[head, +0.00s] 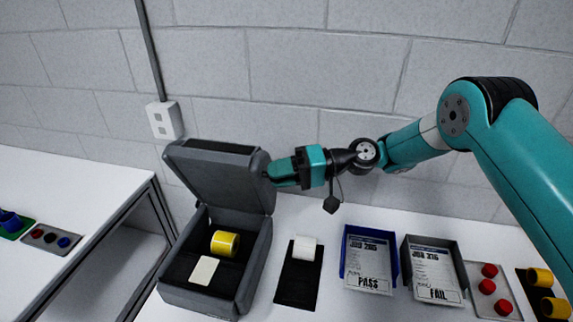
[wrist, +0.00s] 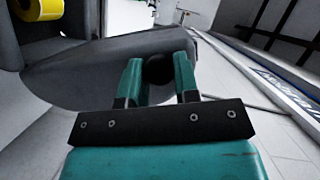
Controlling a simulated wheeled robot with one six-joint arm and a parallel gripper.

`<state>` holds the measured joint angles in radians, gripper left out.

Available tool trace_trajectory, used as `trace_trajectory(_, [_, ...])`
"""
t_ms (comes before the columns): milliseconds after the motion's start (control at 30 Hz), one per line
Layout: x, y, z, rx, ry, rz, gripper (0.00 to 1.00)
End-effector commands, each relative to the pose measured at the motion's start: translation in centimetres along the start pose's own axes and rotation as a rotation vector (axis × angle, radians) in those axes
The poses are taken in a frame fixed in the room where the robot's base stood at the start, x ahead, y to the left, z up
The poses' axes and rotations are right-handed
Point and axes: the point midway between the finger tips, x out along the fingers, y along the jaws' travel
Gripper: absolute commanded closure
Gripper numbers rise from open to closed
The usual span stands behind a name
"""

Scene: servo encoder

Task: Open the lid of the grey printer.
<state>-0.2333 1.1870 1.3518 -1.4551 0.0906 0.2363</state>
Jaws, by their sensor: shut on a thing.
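The grey printer (head: 239,281) stands on the white table, left of centre in the head view. Its lid (head: 217,175) is raised and leans back steeply above the open body. Inside are a yellow roll (head: 225,243) and a pale card (head: 203,270). My gripper (head: 270,172) is at the right edge of the lid. In the wrist view my gripper (wrist: 158,72) has its two teal fingers on either side of a round black knob (wrist: 158,70) on the side of the grey lid (wrist: 95,72). The fingers are shut on this knob.
Right of the printer lie a black mat (head: 297,285) with a white roll (head: 305,248), a blue PASS tray (head: 343,255), a dark FAIL tray (head: 405,262), and a panel of red buttons (head: 488,286). The wall with an outlet (head: 165,120) stands close behind.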

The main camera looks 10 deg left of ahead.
Motion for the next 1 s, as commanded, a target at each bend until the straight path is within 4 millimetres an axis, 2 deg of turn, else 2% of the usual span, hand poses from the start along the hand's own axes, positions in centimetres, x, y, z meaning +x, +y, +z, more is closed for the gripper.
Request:
trace_trajectory(500, [0.03, -0.18, -0.01, 0.012, 0.003, -0.007, 1.0])
trace_trajectory(533, [0.02, -0.18, -0.01, 0.012, 0.003, -0.007, 0.64])
trace_trajectory(600, [-0.01, -0.16, 0.0, 0.012, 0.003, -0.007, 0.48])
trace_trajectory(867, [-0.1, -0.13, 0.01, 0.013, 0.003, -0.005, 0.46])
trace_trajectory(1000, [-0.09, -1.09, -0.33, 0.012, 0.001, -0.006, 0.46])
